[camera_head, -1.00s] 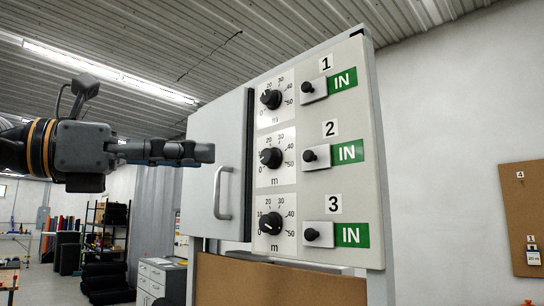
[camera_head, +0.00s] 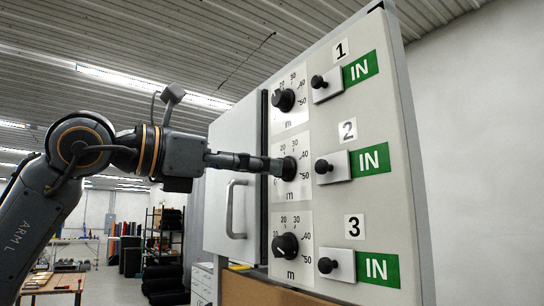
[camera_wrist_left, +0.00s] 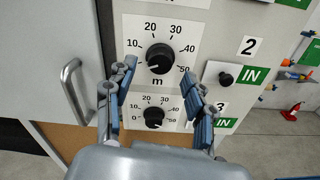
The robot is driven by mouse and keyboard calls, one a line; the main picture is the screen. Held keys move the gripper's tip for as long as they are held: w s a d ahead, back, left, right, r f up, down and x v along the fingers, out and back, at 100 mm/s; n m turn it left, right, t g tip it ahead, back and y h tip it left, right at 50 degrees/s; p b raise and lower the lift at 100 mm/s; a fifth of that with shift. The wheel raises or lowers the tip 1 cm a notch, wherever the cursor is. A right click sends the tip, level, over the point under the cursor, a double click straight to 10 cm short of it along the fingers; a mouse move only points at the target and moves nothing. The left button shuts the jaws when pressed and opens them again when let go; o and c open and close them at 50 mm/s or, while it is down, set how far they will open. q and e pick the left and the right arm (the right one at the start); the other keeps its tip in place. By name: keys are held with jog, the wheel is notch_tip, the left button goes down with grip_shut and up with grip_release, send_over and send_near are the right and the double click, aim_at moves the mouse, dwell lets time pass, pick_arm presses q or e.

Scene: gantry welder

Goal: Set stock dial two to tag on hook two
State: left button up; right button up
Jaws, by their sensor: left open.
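Stock dial two (camera_head: 289,168) is a round black knob on a white scale plate in the middle row of the panel. It also shows in the left wrist view (camera_wrist_left: 159,58), where a pale mark on it seems to point lower left, near the scale's low end. My left gripper (camera_head: 274,166) is open, its fingertips close to dial two. In the left wrist view the gripper's fingers (camera_wrist_left: 157,72) stand left and right of the knob; I cannot tell whether they touch it. The tag on hook two is not readable in any view now. My right gripper is not in view.
Dial one (camera_head: 284,100) is above and dial three (camera_head: 286,245) below on the same panel (camera_head: 400,215). Black knobs on metal plates and green IN signs (camera_head: 370,160) stand right of the dials. A door handle (camera_head: 235,210) is on the left.

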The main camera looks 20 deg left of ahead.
pick_arm(q)
jog(key=x, duration=0.3)
jog(key=shift+p, duration=0.35)
jog(key=shift+s, duration=0.1)
jog(key=c, duration=0.7)
grip_shut()
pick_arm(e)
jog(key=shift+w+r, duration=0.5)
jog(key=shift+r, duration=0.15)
